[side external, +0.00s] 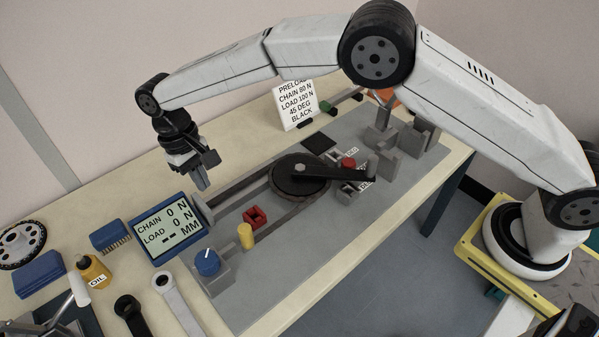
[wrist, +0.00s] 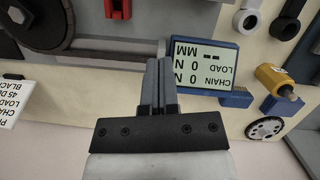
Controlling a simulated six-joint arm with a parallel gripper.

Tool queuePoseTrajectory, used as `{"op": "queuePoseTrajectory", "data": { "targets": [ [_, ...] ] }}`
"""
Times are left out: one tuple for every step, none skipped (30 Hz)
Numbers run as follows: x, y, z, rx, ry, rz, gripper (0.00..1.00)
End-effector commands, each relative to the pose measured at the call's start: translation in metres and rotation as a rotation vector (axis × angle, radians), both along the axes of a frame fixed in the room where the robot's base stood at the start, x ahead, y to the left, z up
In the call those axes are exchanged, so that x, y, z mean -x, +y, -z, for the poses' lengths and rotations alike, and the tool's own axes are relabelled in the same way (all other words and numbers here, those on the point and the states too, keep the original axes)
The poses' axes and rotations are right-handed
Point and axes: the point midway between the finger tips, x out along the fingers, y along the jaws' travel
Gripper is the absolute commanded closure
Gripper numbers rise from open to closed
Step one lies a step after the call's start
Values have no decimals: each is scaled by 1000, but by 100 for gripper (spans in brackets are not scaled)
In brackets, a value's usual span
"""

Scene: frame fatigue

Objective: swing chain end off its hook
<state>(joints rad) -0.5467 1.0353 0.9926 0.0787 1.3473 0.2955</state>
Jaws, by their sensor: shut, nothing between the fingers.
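The dark chainring (side external: 298,176) lies on the grey fixture plate, with a black crank arm (side external: 345,173) reaching right. A grey chain strand (side external: 238,187) runs from the ring toward the round grey part (side external: 203,210) beside the display. In the wrist view the chain (wrist: 68,22) curves round the ring (wrist: 30,20). My gripper (side external: 203,184) points down above the left end of the strand. Its fingers (wrist: 158,65) are shut together and empty. I cannot make out the chain's end or its hook; the fingers cover part of that area.
The display (side external: 170,227) reads chain 0 N and load 0 N. A red block (side external: 255,217), a yellow cylinder (side external: 245,236) and a blue knob (side external: 207,262) stand in front. A sign (side external: 295,104) stands behind.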

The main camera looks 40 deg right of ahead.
Motion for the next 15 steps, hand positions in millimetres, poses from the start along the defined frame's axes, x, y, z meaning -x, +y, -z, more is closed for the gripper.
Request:
{"op": "queuePoseTrajectory", "data": {
  "targets": [
    [2, 0, 5, 1, 2, 0, 100],
    [2, 0, 8, 2, 3, 0, 100],
    [4, -1, 12, 2, 3, 0, 100],
    [4, -1, 15, 1, 2, 0, 100],
    [5, -1, 19, 2, 3, 0, 100],
    [7, -2, 24, 2, 3, 0, 100],
    [7, -2, 28, 1, 2, 0, 100],
    [9, -2, 33, 2, 3, 0, 100],
    [10, -2, 39, 2, 4, 0, 100],
    [11, -3, 44, 2, 4, 0, 100],
    [13, -3, 48, 2, 4, 0, 100],
    [14, -3, 54, 2, 3, 0, 100],
    [15, -3, 58, 1, 2, 0, 100],
    [16, -4, 63, 2, 3, 0, 100],
    [18, -4, 69, 2, 3, 0, 100]
  ]
}}
